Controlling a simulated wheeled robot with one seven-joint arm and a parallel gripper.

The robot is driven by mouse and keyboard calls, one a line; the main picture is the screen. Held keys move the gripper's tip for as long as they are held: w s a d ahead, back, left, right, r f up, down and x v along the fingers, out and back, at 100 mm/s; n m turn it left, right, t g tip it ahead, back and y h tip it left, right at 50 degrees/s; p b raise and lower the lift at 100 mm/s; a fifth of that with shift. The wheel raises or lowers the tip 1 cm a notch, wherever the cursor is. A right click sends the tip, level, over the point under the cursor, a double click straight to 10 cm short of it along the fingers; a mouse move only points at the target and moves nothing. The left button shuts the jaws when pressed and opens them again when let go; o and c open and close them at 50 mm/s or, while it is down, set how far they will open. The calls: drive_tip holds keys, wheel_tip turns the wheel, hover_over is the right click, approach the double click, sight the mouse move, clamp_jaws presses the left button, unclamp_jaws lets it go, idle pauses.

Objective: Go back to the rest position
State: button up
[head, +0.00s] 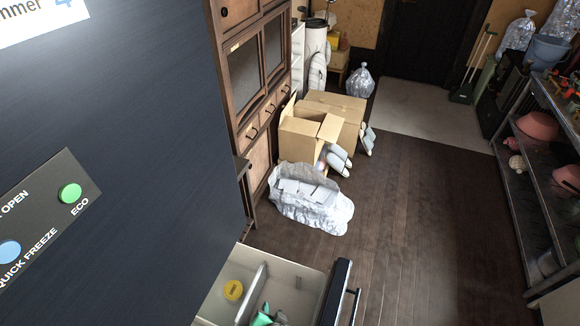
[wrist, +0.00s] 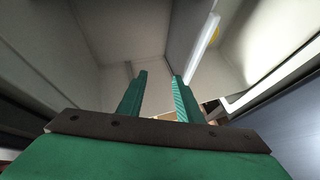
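My gripper (wrist: 159,76) shows in the wrist view with two green fingers apart and nothing between them. It is inside the pale open drawer (wrist: 110,35), whose walls surround the fingers. In the head view the same drawer (head: 313,285) is pulled out at the bottom, and a green part of my gripper (head: 264,318) shows low inside it, mostly cut off by the picture edge.
The drawer belongs to a dark fridge (head: 120,130) filling the left. A yellow round item (head: 233,290) lies in the drawer, left of a divider (head: 252,293). A plastic bag (head: 310,200) and cardboard boxes (head: 300,138) stand beyond. The wooden floor (head: 420,230) on the right is clear.

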drive_tip(key=s+d+r+n+t, duration=0.3)
drive_tip(key=s+r+t, duration=0.1)
drive_tip(key=s+r, duration=0.5)
drive_tip(key=s+d+r+n+t+h, duration=0.1)
drive_tip(key=s+r+t, duration=0.3)
drive_tip(key=s+r, duration=0.6)
wheel_tip(320, 180, up, 3)
drive_tip(key=shift+s+d+f+n, duration=0.2)
drive_tip(key=shift+s+d+n, duration=0.05)
drive_tip(key=shift+d+n, duration=0.65)
